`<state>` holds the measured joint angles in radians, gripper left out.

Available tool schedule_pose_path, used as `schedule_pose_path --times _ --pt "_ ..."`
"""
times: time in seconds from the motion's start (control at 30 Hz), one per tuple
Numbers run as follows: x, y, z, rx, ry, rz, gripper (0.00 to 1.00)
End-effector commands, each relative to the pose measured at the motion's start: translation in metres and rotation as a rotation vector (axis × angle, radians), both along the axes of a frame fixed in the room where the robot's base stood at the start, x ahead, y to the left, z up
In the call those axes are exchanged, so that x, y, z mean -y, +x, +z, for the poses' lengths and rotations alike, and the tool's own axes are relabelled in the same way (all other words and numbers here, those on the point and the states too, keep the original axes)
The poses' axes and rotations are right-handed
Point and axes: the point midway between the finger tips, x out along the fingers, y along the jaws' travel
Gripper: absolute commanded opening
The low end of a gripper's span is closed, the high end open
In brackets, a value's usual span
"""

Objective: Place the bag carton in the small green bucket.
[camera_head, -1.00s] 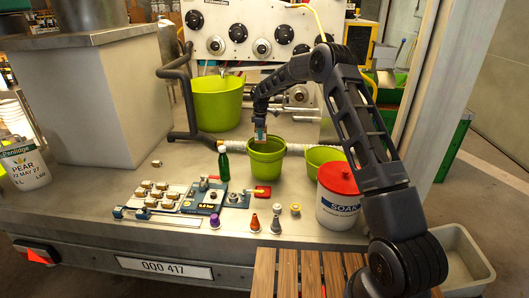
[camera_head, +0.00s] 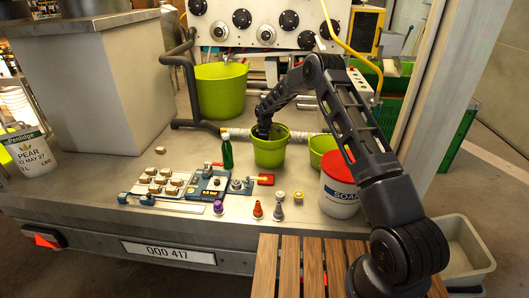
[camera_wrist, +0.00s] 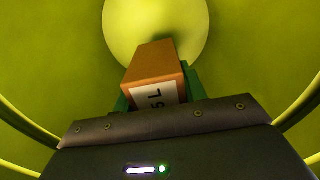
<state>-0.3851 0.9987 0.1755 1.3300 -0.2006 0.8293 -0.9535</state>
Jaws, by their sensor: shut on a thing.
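The small green bucket (camera_head: 269,153) stands upright on the metal deck, right of a green bottle. My gripper (camera_head: 264,130) reaches down into its mouth from above, and its fingertips are hidden by the bucket wall in the head view. In the wrist view my gripper (camera_wrist: 158,92) is shut on the bag carton (camera_wrist: 155,68), a brown box with a white label. The carton is inside the bucket, pointing toward the pale round bottom (camera_wrist: 150,22). I cannot tell whether it touches the bottom.
A larger green tub (camera_head: 220,90) stands behind, and another green bucket (camera_head: 321,148) stands to the right. A red-lidded white SOAK bucket (camera_head: 339,187) is close to my arm.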

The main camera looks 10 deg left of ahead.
Motion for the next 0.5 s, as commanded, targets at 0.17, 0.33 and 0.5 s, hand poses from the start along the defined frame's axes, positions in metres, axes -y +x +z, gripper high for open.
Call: schedule_pose_path --times 0.17,0.33,0.5 --pt "0.0 0.0 -0.026 -0.001 -0.001 0.0 0.15" --pt "0.0 0.0 -0.035 0.0 0.0 0.0 0.15" --pt "0.0 0.0 -0.035 0.0 0.0 0.0 0.15"
